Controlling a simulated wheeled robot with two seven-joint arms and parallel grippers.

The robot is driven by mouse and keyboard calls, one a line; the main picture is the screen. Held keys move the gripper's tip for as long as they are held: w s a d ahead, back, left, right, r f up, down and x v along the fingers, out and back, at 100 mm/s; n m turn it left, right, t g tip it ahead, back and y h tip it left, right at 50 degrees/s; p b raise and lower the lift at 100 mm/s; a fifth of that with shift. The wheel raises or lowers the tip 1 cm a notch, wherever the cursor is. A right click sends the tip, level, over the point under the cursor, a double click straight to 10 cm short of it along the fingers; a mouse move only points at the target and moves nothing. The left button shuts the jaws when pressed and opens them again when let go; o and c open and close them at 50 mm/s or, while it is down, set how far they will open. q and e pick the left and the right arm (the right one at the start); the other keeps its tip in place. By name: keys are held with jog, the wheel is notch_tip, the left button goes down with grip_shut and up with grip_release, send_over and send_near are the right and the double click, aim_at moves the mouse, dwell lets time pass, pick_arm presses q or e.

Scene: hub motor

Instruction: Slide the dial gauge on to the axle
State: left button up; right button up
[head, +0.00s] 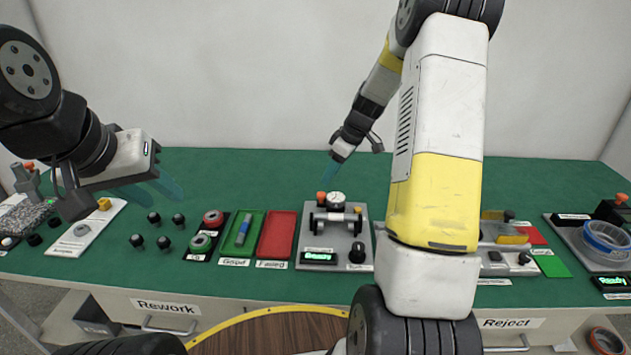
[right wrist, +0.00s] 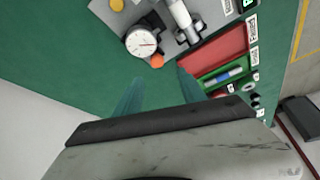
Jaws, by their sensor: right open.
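The dial gauge (head: 336,200) has a round white face and a dark rim. It is at the back of a grey fixture (head: 305,240), behind the horizontal metal axle (head: 336,219). In the right wrist view, the gauge (right wrist: 141,42) lies just beyond my fingertips, with the axle (right wrist: 181,16) to its right. My right gripper (right wrist: 158,90) is open and empty, its teal fingers apart. In the head view, my right gripper (head: 331,168) is above and behind the gauge. My left gripper (head: 155,190) is open and empty over the left of the table.
An orange button (head: 321,198) is beside the gauge. A green tray (head: 258,222) with a blue-and-grey item and a red tray (head: 277,235) lie left of the fixture. Several black knobs (head: 137,241) stand below my left gripper. The green table behind the trays is clear.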

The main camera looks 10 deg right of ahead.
aim_at(322, 194)
jog(key=shift+w+d+f, duration=0.1)
jog(key=shift+w+f, duration=0.05)
jog(key=shift+f, duration=0.3)
jog(key=shift+w+d+f, duration=0.1)
jog(key=shift+w+f, duration=0.05)
jog(key=shift+f, duration=0.3)
jog(key=x, duration=0.7)
jog(key=shift+a+f, duration=0.1)
grip_shut()
dwell(0.6)
